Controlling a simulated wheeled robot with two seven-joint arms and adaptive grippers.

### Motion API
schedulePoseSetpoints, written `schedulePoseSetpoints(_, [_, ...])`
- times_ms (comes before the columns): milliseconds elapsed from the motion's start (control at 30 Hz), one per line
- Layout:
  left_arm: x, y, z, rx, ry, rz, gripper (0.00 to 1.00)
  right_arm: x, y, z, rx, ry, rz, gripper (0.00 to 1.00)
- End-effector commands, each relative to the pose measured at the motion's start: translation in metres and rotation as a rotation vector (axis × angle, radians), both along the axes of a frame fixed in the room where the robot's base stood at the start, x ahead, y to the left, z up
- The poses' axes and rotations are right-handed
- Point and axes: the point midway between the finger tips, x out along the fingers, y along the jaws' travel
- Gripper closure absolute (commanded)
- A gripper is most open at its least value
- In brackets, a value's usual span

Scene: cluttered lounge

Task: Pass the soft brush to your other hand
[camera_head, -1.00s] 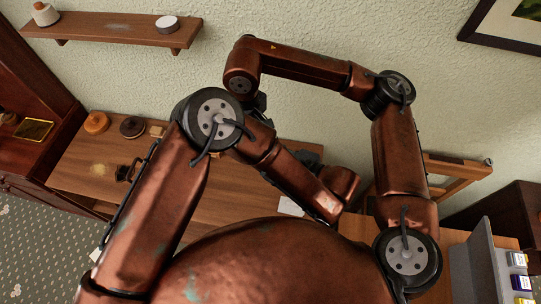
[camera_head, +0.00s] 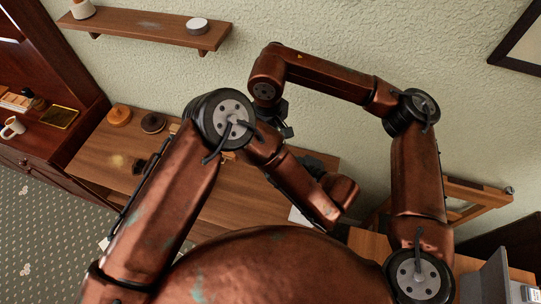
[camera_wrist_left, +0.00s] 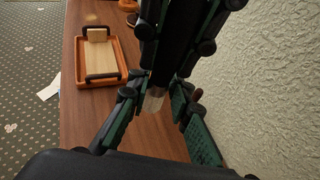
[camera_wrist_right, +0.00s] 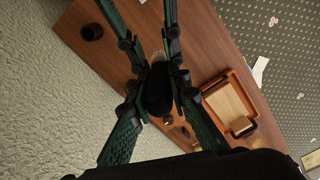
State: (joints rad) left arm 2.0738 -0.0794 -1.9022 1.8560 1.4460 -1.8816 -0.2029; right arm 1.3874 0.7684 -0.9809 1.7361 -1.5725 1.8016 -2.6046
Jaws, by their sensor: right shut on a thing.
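The soft brush has a dark rounded body (camera_wrist_right: 158,88) between the fingers of my right gripper (camera_wrist_right: 158,96), which is shut on it in the right wrist view. Its pale tip (camera_wrist_left: 153,101) shows in the left wrist view. My left gripper (camera_wrist_left: 157,98) is open, its two fingers apart on either side of the tip; I cannot tell whether they touch it. The two grippers face each other closely above the wooden table. In the head view the brush and fingertips are mostly hidden behind my arms.
An orange-rimmed tray (camera_wrist_left: 83,81) with a light wooden block lies on the table (camera_head: 215,205). A dark cup (camera_wrist_right: 91,32) also stands there. Round orange (camera_head: 119,116) and dark (camera_head: 153,123) items sit at the table's left. A textured wall rises close behind.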

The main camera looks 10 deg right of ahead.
Motion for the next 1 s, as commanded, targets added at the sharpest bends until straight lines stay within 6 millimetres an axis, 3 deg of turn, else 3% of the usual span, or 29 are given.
schedulePoseSetpoints(200, [0.0004, -0.0011, 0.0005, -0.002, -0.002, -0.002, 0.99, -0.0011, 0.0016, 0.0002, 0.004, 0.002, 0.003, 1.0])
schedulePoseSetpoints(300, [0.0006, -0.0014, 0.0006, -0.003, -0.003, -0.003, 1.0, -0.0012, 0.002, 0.0003, 0.004, 0.002, 0.004, 1.0])
schedulePoseSetpoints(333, [0.0006, -0.0014, 0.0007, -0.003, -0.003, -0.003, 1.0, -0.0014, 0.0021, 0.0003, 0.004, 0.002, 0.004, 0.83])
schedulePoseSetpoints(600, [0.0005, -0.0012, 0.0007, -0.002, -0.002, -0.002, 1.0, -0.0011, 0.0016, 0.0002, 0.004, 0.002, 0.003, 0.64])
schedulePoseSetpoints(1000, [0.0002, -0.0006, 0.0003, -0.001, -0.001, -0.001, 1.0, -0.0001, 0.001, 0.0078, 0.003, 0.0, 0.001, 0.63])
